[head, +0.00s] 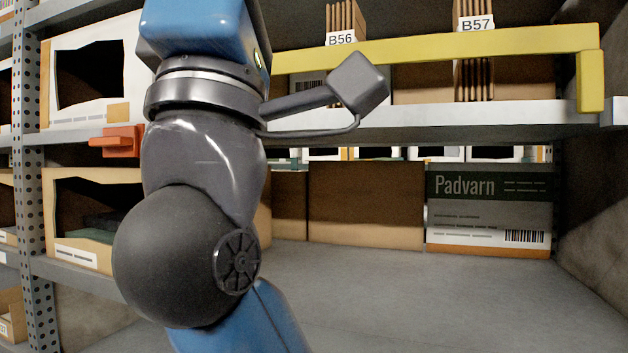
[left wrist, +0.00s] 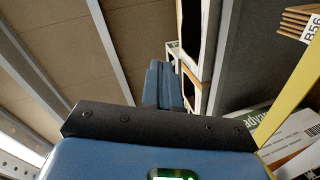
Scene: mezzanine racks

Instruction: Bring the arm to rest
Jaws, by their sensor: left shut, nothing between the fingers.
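My left arm, blue and dark grey, rises through the left-centre of the head view in front of the shelves. Its gripper is not visible there. In the left wrist view my left gripper (left wrist: 162,88) shows as blue fingers closed together, with nothing between them. The fingers point up the picture, past a white-faced box in the background and towards a brown panelled surface with pale beams. My right gripper is in neither view.
A yellow rail (head: 440,47) runs along the upper shelf, below labels B56 and B57. A Padvarn box (head: 490,210) stands at the back of the lower shelf, beside a brown box (head: 365,205). The grey shelf surface (head: 440,300) in front is clear. An orange bracket (head: 118,141) is left of my arm.

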